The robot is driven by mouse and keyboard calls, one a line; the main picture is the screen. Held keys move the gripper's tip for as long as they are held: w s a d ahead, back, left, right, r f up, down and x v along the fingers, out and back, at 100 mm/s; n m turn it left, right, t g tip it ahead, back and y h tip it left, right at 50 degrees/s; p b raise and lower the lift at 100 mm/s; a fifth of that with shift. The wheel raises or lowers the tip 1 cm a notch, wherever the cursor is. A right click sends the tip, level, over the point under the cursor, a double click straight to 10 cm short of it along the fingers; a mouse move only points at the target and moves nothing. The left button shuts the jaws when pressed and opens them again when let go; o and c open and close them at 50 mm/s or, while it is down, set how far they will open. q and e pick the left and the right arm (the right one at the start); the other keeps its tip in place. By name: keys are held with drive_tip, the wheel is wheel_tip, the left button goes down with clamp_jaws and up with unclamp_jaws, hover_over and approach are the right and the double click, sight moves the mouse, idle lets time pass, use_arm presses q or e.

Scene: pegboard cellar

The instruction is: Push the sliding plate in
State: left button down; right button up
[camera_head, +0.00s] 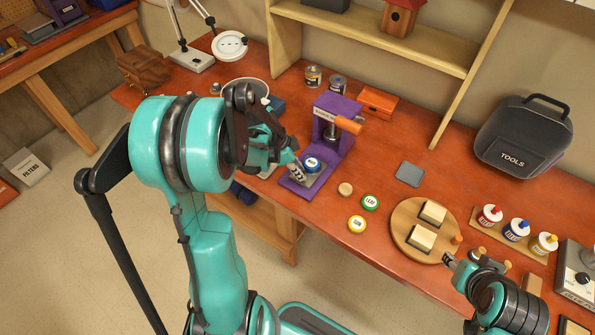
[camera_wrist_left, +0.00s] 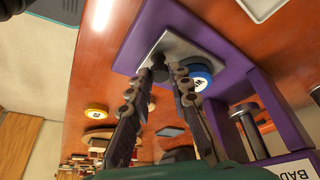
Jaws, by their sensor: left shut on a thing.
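A purple press (camera_head: 335,127) with an orange handle stands on the red-brown bench. Its metal sliding plate (camera_head: 311,177) sits at the near end of the purple base, out from under the press head. A blue-rimmed badge (camera_head: 312,164) lies on the plate. My left gripper (camera_head: 296,174) is at the plate's front part, beside the badge. In the left wrist view its fingers (camera_wrist_left: 158,80) close on a small dark knob (camera_wrist_left: 160,73) on the plate (camera_wrist_left: 183,55); the badge (camera_wrist_left: 198,78) is next to them. My right gripper (camera_head: 455,266) is by the round wooden board; its fingers are too small to judge.
A green badge (camera_head: 370,202), a yellow badge (camera_head: 357,224) and a wooden disc (camera_head: 345,189) lie right of the press. Behind the press are two tins (camera_head: 313,76) and an orange box (camera_head: 377,102).

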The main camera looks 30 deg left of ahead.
use_arm(q)
drive_tip(key=w, duration=0.8)
drive_tip(key=w+d+b, duration=0.1)
drive_tip(key=w, duration=0.3)
drive_tip(key=shift+w, duration=0.6)
drive_tip(key=c, duration=1.4)
unclamp_jaws()
drive_tip(key=shift+w, duration=0.1)
drive_tip(key=v, duration=1.2)
